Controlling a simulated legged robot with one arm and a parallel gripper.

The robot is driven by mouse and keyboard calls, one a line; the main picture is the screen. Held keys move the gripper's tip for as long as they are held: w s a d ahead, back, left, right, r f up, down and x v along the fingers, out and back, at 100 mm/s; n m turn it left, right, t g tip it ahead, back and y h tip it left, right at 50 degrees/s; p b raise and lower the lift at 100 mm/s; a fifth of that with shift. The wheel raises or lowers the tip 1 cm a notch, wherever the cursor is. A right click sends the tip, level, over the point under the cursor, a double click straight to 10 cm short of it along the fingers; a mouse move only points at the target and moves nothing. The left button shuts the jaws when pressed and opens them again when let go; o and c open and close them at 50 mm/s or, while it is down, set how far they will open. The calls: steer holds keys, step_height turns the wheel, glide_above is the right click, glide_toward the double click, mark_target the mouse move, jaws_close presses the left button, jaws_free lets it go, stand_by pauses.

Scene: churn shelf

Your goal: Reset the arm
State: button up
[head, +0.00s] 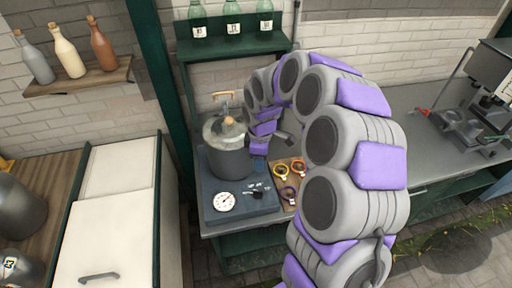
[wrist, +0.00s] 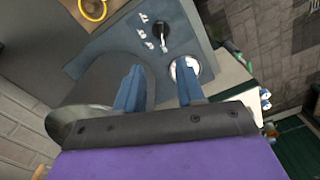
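My arm shows large in the head view, curving up and over so that its far end hangs beside the grey pot (head: 229,158). My gripper (wrist: 159,76) shows in the wrist view as two blue fingers standing apart, with nothing between them. In the head view I cannot make out the fingers. The pot stands on a blue-grey base (head: 248,207) with a white dial (head: 224,202) and a small black lever. In the wrist view the base (wrist: 203,50) lies beyond the fingers, and its dial (wrist: 183,69) is partly behind the right finger.
Yellow, orange and purple rings (head: 288,193) lie on a board right of the base. A green shelf (head: 235,45) with bottles is above. A white cabinet (head: 110,220) stands left, below a wooden shelf (head: 80,80) with three bottles. A metal machine (head: 475,110) stands on the right counter.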

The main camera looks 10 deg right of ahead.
steer(key=s+a+r+m+b, duration=0.1)
steer(key=s+r+m+b, duration=0.35)
steer(key=s, duration=0.95)
steer(key=s+m+g+b, duration=0.1)
steer(key=s+m, duration=0.8)
steer(key=s, duration=1.1)
steer(key=shift+s+d+g+b, duration=0.3)
steer(key=shift+d+g+b, duration=0.1)
steer(key=shift+b, duration=0.3)
